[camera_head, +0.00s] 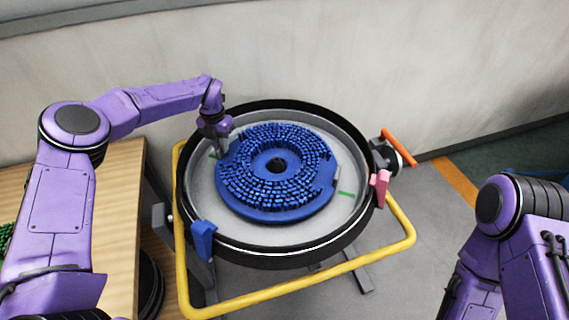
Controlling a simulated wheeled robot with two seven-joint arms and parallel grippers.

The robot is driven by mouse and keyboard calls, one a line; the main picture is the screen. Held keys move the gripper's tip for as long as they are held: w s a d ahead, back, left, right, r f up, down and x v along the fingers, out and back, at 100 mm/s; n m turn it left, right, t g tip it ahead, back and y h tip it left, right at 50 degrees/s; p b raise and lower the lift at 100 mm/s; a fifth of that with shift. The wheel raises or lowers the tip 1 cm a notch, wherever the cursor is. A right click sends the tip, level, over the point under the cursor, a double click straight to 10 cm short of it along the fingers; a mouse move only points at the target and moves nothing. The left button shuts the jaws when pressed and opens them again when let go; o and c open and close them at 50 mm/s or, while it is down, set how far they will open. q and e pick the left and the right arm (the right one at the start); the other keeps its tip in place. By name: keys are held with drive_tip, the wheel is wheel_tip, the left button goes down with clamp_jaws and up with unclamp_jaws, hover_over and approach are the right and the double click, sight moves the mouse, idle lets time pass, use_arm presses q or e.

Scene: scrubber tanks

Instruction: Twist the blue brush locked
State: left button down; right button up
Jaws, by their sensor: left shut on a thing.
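The blue brush (277,205) is a round disc with rings of blue bristles and a dark centre hole. It lies bristles up inside a round grey dish with a black rim (270,256). Green marks (346,194) show on the dish floor to the right of the brush and at its upper left. My left gripper (220,146) reaches down over the dish's left wall and is shut on the brush's upper left edge; its fingertips are partly hidden. My right arm shows at the lower right, but its gripper is out of view.
A yellow tube frame (300,286) surrounds the dish. A blue clamp (203,240), a pink clamp (380,188) and an orange handle (399,147) sit around the rim. A wooden table (122,200) stands at left, and a wall runs behind.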

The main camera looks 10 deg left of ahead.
use_arm(q)
drive_tip(key=shift+w+f, duration=0.1)
idle(0.3)
drive_tip(key=c, duration=1.4)
unclamp_jaws()
drive_tip(key=o, duration=0.4)
drive_tip(key=shift+w, duration=0.1)
drive_tip(key=shift+c, duration=0.2)
drive_tip(key=shift+w+a+f, duration=0.1)
wheel_tip(320, 180, up, 9)
drive_tip(key=shift+r+b, duration=0.2)
drive_tip(key=shift+b, duration=0.85)
drive_tip(key=shift+r, duration=0.55)
